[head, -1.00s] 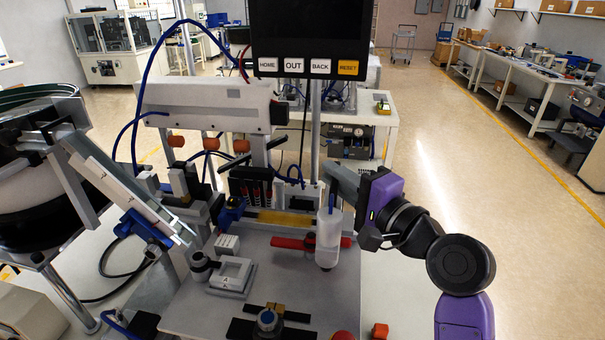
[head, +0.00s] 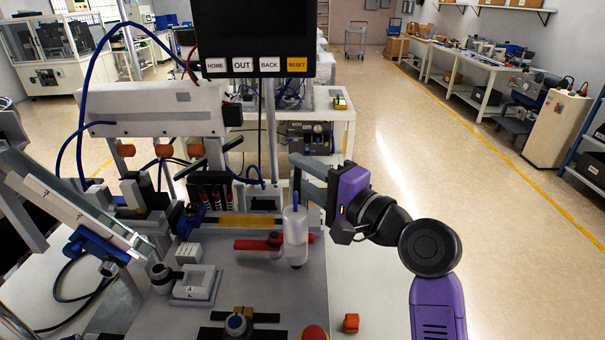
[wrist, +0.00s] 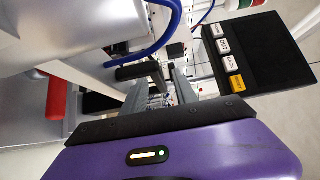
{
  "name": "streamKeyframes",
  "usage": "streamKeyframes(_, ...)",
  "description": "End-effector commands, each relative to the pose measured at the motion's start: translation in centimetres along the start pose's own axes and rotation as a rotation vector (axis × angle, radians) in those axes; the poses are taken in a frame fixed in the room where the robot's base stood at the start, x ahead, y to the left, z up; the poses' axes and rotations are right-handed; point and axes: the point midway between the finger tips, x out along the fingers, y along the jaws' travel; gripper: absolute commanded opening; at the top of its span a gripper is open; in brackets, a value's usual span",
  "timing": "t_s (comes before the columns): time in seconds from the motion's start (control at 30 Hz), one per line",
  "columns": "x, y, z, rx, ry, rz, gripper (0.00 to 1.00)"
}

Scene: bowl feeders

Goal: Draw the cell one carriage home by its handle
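My gripper (head: 304,174) has a purple body and grey fingers pointing left, behind the white bottle (head: 295,240) on the bench. In the wrist view its two fingers (wrist: 160,96) stand apart with a gap between them. A dark bar (wrist: 138,71) shows beyond the fingers there; I cannot tell whether it is the carriage handle. A yellow strip (head: 240,220) runs across the back of the bench plate, with a blue block (head: 188,222) at its left end. I cannot tell for sure which part is the cell one carriage. Nothing shows held.
The bottle stands close to my gripper, beside a red handle (head: 258,244). A black panel (head: 255,35) with HOME, OUT, BACK and RESET buttons hangs above. A black rack (head: 210,190) with red-marked parts stands at the back. The floor to the right is clear.

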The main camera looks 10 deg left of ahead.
Motion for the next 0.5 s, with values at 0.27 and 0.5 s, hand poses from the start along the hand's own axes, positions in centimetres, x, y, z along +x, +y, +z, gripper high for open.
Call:
streamKeyframes(0.27, -3.4, 0.2, -0.1, -0.001, 0.004, -0.001, 0.35)
streamKeyframes(0.5, -6.8, 0.2, -0.2, 0.0, 0.003, 0.0, 0.35)
